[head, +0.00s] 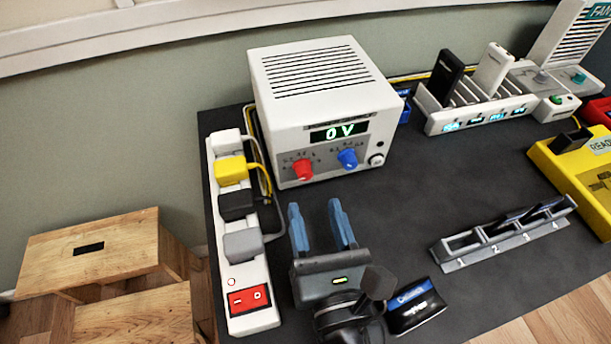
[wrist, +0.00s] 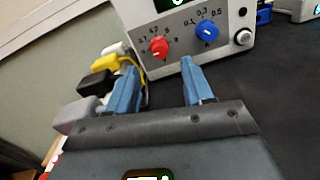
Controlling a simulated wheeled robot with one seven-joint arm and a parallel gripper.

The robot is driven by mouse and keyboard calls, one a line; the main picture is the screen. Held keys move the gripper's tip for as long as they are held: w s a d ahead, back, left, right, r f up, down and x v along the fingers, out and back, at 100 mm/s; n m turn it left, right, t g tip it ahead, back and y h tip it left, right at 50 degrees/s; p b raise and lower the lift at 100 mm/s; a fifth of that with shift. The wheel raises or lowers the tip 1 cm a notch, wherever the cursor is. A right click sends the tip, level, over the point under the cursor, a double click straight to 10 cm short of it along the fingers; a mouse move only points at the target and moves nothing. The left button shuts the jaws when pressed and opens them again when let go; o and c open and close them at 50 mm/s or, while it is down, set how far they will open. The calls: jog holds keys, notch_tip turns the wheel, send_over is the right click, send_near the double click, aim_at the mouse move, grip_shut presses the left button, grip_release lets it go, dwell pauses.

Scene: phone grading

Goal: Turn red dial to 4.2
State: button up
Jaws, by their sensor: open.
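The red dial (head: 303,170) is on the lower left of the front panel of a white power supply (head: 310,95). It also shows in the wrist view (wrist: 159,47), with printed numbers around it that are too small to read surely. A blue dial (head: 348,158) sits to its right. The green display (head: 339,132) reads "0 V". My gripper (head: 318,212) is open and empty, in front of and below the red dial, apart from the panel. In the wrist view its blue fingers (wrist: 157,80) point toward the panel, with the red dial between and beyond them.
A white power strip (head: 250,292) with several plugs and a red switch stands left of my gripper. A dark blue object (head: 415,305) lies to its right. A grey numbered rack (head: 505,235) and a yellow device (head: 575,165) are farther right. The mat's middle is clear.

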aim_at(306, 177)
jog(key=x, duration=0.6)
jog(key=shift+w+p, duration=0.25)
jog(key=shift+p, duration=0.15)
jog(key=shift+c, duration=0.3)
grip_shut()
